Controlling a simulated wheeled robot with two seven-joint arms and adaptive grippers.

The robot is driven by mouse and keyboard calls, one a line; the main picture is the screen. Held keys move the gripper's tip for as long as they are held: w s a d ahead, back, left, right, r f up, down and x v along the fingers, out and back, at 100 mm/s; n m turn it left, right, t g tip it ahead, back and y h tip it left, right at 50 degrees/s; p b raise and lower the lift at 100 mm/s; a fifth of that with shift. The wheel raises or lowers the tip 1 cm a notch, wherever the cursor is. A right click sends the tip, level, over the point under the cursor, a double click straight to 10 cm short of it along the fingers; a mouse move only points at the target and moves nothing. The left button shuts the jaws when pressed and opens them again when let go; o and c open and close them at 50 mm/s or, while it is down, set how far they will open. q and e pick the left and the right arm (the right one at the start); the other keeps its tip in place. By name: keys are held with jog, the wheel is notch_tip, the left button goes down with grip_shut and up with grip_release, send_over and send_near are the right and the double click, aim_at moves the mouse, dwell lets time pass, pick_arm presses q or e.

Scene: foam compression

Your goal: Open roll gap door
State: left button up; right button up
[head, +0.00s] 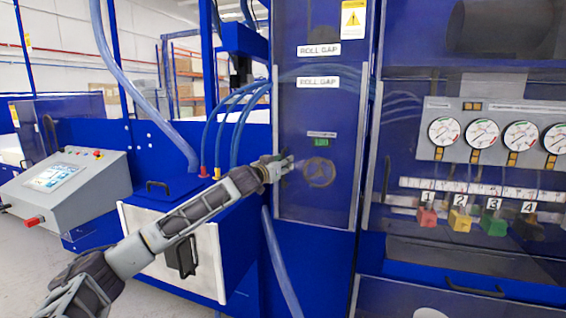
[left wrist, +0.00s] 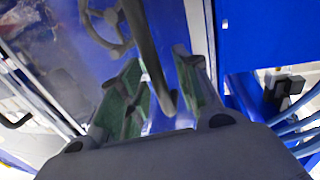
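The roll gap door (head: 335,203) is a tinted see-through panel on the tall blue cabinet, under two "ROLL GAP" labels, and it looks shut. Behind it show a round handwheel (head: 319,172) and a small green display (head: 320,141). My left gripper (head: 288,164) is at the left edge of the door. In the left wrist view, a dark bar-shaped handle (left wrist: 148,55) runs between my green-padded fingers, with gaps showing beside it. My left gripper is open around the handle. I cannot pick out the handle in the head view. My right gripper is not in view.
To the right is a clear-fronted cabinet with several gauges (head: 480,133) and numbered coloured blocks (head: 460,219). A blue box (head: 240,235) stands below my left arm, with blue hoses (head: 237,125) behind it. A grey control console (head: 65,185) stands at left.

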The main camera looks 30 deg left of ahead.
pick_arm(q)
grip_shut()
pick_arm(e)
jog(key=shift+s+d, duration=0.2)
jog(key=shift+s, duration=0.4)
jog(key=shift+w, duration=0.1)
